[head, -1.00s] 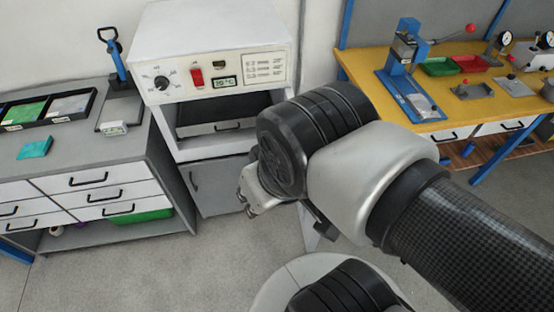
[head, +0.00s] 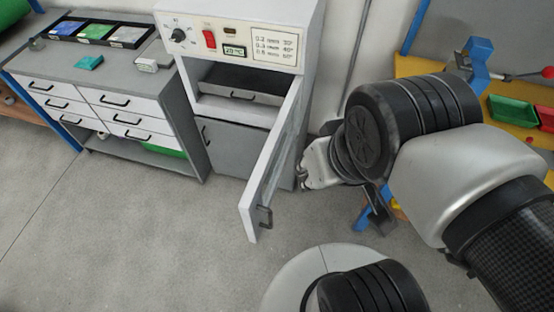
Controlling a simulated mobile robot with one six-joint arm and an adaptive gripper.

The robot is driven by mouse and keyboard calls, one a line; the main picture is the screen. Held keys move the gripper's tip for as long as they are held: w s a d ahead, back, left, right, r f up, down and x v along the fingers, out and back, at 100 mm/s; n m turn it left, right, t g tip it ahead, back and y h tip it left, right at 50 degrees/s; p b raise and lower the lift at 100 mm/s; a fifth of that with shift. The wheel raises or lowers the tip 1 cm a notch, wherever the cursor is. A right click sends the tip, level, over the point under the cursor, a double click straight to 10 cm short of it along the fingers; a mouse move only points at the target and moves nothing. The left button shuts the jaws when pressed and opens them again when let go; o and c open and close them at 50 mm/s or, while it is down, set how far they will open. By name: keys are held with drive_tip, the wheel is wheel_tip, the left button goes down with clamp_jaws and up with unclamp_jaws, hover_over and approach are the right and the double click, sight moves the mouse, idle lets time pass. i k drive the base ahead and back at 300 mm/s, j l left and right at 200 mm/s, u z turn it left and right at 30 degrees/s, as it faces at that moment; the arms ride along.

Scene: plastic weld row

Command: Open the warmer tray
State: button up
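The warmer is a white cabinet with a control panel (head: 239,39) carrying a knob, a red switch and a small display. Its door (head: 270,170) stands swung open toward me, hinged at the right, with a dark handle near its free edge. Inside the open chamber lies the grey warmer tray (head: 238,96), with a handle on its front; it appears pushed in. My gripper (head: 304,172) is just right of the open door, outside the chamber and apart from the tray. Its fingers are small and partly hidden by my wrist, so their opening is unclear.
A yellow workbench (head: 412,66) with green and red trays is at right. The open door juts into the clear floor (head: 150,235).

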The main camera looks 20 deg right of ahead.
sight(249, 84)
drive_tip(key=j+z, duration=0.5)
drive_tip(key=j, duration=0.75)
drive_tip(key=i+j+z, duration=0.1)
drive_tip(key=j+z, duration=0.15)
drive_tip(key=j, duration=0.4)
drive_tip(key=j+z, duration=0.25)
drive_tip(key=j, duration=0.35)
drive_tip(key=i, duration=0.25)
